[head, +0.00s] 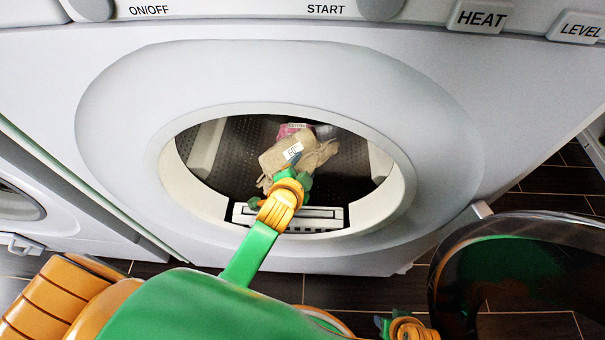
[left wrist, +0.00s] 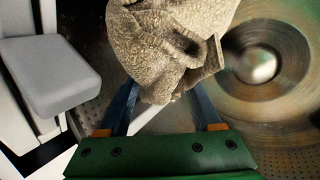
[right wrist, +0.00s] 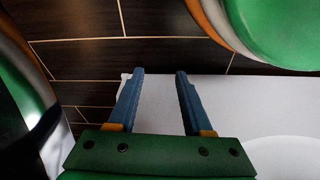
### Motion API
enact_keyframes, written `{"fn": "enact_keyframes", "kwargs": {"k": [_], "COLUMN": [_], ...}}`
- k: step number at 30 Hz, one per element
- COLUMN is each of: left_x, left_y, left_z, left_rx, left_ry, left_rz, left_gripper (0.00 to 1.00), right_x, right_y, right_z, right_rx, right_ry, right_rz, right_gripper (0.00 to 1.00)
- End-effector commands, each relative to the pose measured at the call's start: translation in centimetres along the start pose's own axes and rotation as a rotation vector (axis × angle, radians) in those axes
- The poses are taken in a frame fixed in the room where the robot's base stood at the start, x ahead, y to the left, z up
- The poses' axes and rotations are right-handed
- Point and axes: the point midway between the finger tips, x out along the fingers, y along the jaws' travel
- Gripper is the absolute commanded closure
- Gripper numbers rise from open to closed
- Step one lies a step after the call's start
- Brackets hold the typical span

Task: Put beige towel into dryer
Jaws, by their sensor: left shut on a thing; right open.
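The beige towel (head: 275,158) is bunched up inside the drum of the dryer (head: 120,130), with a white tag on it. My left gripper (head: 291,180) reaches through the round opening and is shut on the towel. In the left wrist view the towel (left wrist: 170,45) fills the space between and above the fingers (left wrist: 165,105). A pink cloth (head: 292,129) lies partly hidden behind the towel in the drum. My right gripper (right wrist: 155,95) is open and empty, outside the dryer, low at the bottom of the head view (head: 405,328).
The dryer's open round door (head: 440,270) stands at the lower right. The white opening rim (head: 395,195) surrounds my left arm. Another white machine (head: 40,200) is at the left. Dark tiled floor (head: 560,190) shows at the right.

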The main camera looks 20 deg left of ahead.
Motion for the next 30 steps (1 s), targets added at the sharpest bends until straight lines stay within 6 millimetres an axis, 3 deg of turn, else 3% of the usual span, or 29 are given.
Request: {"fn": "enact_keyframes", "kwargs": {"k": [25,26,28,30], "left_x": [1.0,1.0,1.0,1.0], "left_y": [1.2,1.2,1.2,1.2], "left_z": [0.9,1.0,1.0,1.0], "left_rx": [0.002,0.002,0.001,0.001], "left_ry": [0.002,0.001,0.001,0.001], "left_rz": [-0.003,-0.001,-0.001,-0.001], "left_gripper": [1.00,0.26,0.07,0.05], "right_x": [-1.8,-1.8,-1.8,-1.8], "right_y": [0.0,0.0,0.0,0.0], "right_z": [-1.6,-1.6,-1.6,-1.6], "right_rx": [0.003,0.003,0.003,0.003], "right_ry": [0.020,0.020,0.020,0.019], "right_rz": [-0.002,-0.002,-0.002,-0.002], "right_gripper": [0.50,0.50,0.50,0.50]}}
